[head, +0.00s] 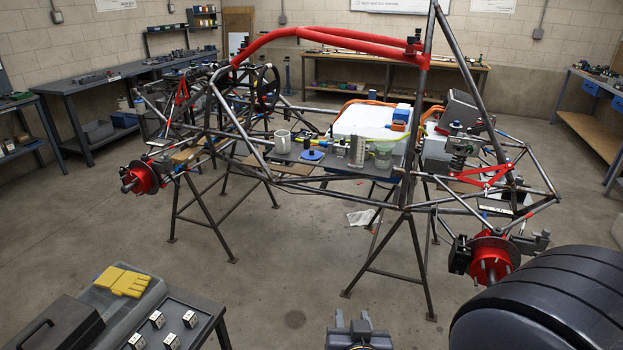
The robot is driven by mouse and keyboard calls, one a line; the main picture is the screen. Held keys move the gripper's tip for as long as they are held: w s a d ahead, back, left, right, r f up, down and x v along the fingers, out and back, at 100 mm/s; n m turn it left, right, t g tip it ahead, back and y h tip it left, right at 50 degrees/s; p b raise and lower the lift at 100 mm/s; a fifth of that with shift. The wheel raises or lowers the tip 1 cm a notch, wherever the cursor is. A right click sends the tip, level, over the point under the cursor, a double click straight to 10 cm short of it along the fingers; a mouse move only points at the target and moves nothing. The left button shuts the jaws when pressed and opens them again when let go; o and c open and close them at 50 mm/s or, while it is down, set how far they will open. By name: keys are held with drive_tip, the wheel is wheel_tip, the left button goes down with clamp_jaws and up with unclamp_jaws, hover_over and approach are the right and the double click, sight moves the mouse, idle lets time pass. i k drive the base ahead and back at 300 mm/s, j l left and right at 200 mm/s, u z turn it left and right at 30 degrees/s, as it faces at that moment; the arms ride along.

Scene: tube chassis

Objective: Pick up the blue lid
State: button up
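The blue lid (311,156) is a small round disc with an upright knob on top. It lies on the grey work shelf (345,168) inside the tube chassis, near the shelf's front edge. My gripper (351,317) is at the bottom of the head view, low and well in front of the chassis. Its two fingertips stand apart with nothing seen between them. It is far from the lid.
A light mug (282,141) stands left of the lid; a clear container (383,157) stands to the right. Chassis tubes (330,179) cross in front of the shelf. Open floor (290,270) lies between.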

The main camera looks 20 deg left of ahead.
sight(313, 154)
drive_tip(key=i+j, duration=0.25)
drive_tip(key=i, duration=0.2)
drive_tip(key=i+j, duration=0.25)
drive_tip(key=i, duration=0.2)
drive_tip(key=i+j+u, duration=0.1)
drive_tip(key=i+j, duration=0.2)
drive_tip(key=i, duration=0.15)
drive_tip(key=i+j, duration=0.2)
drive_tip(key=i, duration=0.25)
drive_tip(key=i+j, duration=0.2)
drive_tip(key=i, duration=0.25)
